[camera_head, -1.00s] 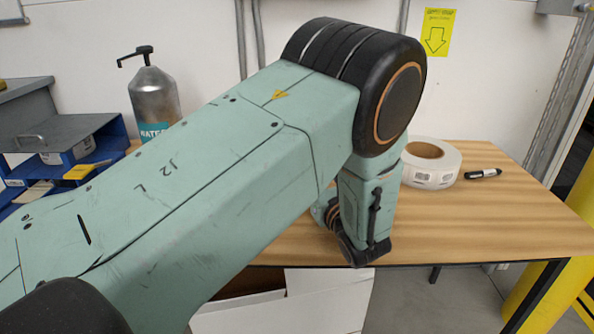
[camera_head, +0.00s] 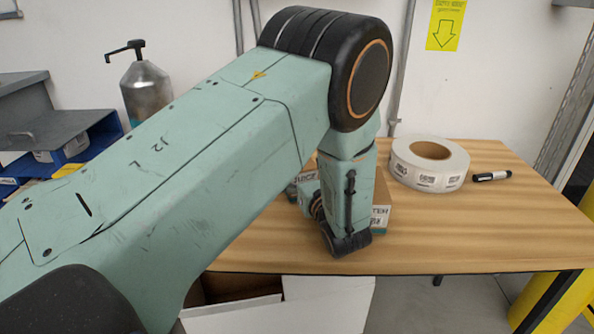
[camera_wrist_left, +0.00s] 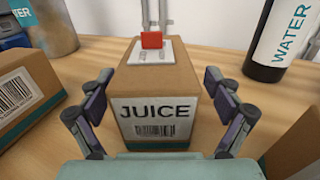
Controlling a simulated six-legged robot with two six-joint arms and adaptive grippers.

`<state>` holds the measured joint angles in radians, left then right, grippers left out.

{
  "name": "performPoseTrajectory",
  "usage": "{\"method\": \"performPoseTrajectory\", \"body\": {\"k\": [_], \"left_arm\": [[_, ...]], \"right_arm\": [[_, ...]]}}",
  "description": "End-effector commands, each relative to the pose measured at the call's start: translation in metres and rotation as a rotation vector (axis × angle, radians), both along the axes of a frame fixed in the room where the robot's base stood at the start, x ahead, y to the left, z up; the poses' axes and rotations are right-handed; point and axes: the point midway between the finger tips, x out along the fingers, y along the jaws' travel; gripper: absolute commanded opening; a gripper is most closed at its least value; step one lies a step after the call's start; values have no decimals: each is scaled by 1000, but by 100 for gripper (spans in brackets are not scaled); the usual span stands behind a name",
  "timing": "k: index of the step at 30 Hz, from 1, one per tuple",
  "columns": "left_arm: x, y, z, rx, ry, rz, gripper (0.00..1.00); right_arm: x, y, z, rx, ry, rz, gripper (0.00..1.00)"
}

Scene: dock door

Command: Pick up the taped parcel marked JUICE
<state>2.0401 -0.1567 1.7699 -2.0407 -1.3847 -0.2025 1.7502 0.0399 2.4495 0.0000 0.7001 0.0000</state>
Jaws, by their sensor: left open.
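The parcel marked JUICE (camera_wrist_left: 160,100) stands upright in the middle of the left wrist view, a brown cardboard box with a barcode label on its near face. A white plate with a red block sits on its top. My left gripper (camera_wrist_left: 158,78) is open, with one finger at each side of the parcel and visible gaps between. My right gripper is not in view.
In the left wrist view, other cardboard boxes stand close at left (camera_wrist_left: 28,95) and lower right (camera_wrist_left: 298,150). A black WATER bottle (camera_wrist_left: 278,45) stands behind right. In the head view, a label roll (camera_head: 428,163), a marker (camera_head: 492,176) and a metal pump bottle (camera_head: 146,92) share the wooden table (camera_head: 480,225).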

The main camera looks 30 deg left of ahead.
Motion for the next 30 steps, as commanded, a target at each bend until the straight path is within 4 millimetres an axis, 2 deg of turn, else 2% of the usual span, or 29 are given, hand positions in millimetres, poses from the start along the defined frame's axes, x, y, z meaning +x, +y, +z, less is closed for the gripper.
{"method": "performPoseTrajectory", "body": {"k": [5,30], "left_arm": [[-2,0,0,1,1,0,91],[1,0,1,1,-2,1,20]], "right_arm": [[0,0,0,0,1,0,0],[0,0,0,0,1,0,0]]}}
